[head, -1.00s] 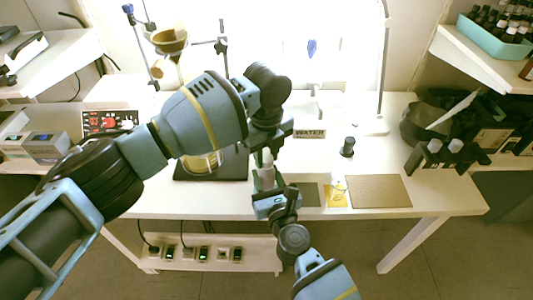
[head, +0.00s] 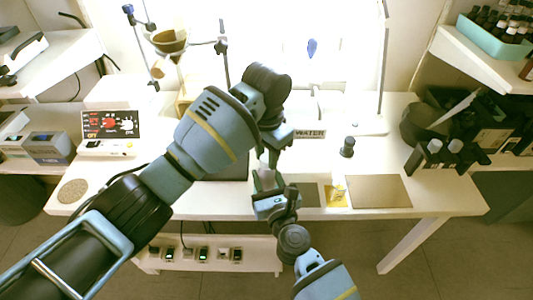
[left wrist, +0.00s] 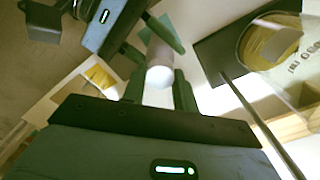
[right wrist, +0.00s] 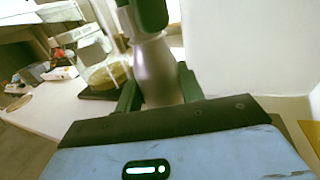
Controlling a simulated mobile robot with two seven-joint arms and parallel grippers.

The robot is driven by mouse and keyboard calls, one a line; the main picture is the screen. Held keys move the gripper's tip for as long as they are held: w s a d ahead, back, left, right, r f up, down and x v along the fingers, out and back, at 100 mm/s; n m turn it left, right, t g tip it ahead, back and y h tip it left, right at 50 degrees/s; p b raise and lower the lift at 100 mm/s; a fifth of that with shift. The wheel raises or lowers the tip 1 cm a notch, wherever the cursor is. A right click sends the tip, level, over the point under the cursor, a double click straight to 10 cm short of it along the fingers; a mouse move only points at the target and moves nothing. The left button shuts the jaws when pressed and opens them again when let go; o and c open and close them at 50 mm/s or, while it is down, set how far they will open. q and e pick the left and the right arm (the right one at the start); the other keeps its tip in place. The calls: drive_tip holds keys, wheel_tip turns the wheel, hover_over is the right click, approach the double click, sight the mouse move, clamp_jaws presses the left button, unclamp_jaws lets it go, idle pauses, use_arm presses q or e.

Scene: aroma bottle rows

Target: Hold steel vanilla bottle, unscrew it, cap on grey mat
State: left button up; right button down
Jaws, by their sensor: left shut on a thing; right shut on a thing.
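The steel bottle (right wrist: 155,75) stands upright between the fingers of my right gripper (right wrist: 158,95), which is shut on its body. In the head view the bottle (head: 267,180) is mostly hidden by both grippers. My left gripper (head: 270,158) is above it, shut on the pale cap (left wrist: 159,77) at the bottle's top. I cannot tell whether the cap is still joined to the bottle. My right gripper also shows in the head view (head: 268,190). A small grey mat (head: 311,195) lies on the table just right of the grippers. The bottle's label cannot be read.
A yellow card (head: 337,203) with a small item and a larger tan board (head: 378,191) lie right of the grey mat. A dark bottle (head: 347,147) stands behind them. A WATER sign (head: 310,134) is at the back. A dark mat (head: 234,170) lies left, partly behind my arm.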

use_arm(q)
drive_tip(key=n, duration=0.7)
drive_tip(key=shift+d, duration=0.1)
drive_tip(key=n, duration=0.6)
drive_tip(key=shift+n, duration=0.4)
drive_tip(key=shift+r, duration=0.1)
drive_tip(key=shift+r, duration=0.9)
drive_tip(key=shift+r, duration=0.2)
drive_tip(key=shift+r, duration=1.95)
